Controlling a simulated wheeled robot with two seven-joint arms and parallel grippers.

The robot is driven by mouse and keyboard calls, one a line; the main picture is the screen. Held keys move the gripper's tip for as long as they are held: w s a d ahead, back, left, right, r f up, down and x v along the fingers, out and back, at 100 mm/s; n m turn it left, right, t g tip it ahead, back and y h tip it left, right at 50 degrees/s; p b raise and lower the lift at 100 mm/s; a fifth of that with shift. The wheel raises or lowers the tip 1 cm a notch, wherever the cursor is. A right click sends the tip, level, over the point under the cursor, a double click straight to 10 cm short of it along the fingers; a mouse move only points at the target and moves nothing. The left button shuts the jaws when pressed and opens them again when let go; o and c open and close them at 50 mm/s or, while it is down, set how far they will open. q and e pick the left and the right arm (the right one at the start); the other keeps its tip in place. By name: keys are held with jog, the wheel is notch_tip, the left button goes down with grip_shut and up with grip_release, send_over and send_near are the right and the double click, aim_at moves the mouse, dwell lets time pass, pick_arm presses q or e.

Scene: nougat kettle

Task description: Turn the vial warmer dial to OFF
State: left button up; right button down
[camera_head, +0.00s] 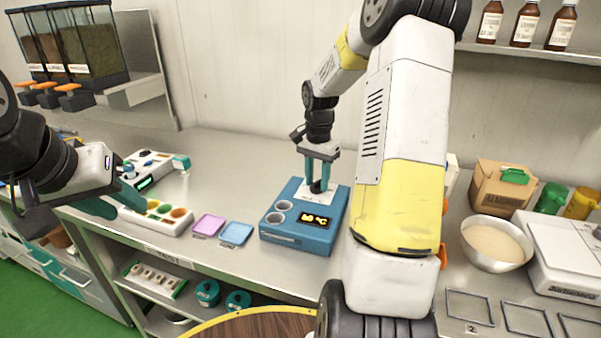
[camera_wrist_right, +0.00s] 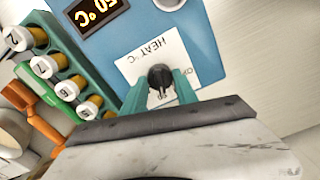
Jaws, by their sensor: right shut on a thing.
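The vial warmer (camera_head: 290,237) is a blue box on the bench with round wells on top and a lit display (camera_head: 313,220) that appears to read 50 °C or similar. Its black dial (camera_wrist_right: 160,77) sits on a white label with HEAT, °C and a partly hidden OFF mark. My right gripper (camera_head: 318,185) points down at the dial, and its teal fingers are shut on it from both sides, as the right wrist view (camera_wrist_right: 160,88) shows.
A pink dish (camera_head: 208,225) and a blue dish (camera_head: 236,233) lie left of the warmer. A white tray with coloured wells (camera_head: 160,216) is beside my left gripper. A metal bowl (camera_head: 494,243) and a cardboard box (camera_head: 500,188) stand at the right. In the wrist view, a green rack (camera_wrist_right: 62,65) holds several numbered vials.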

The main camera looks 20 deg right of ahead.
jog(key=n, duration=1.2)
jog(key=shift+n, duration=2.2)
jog(key=c, duration=0.9)
grip_release()
jog(key=shift+c, duration=0.2)
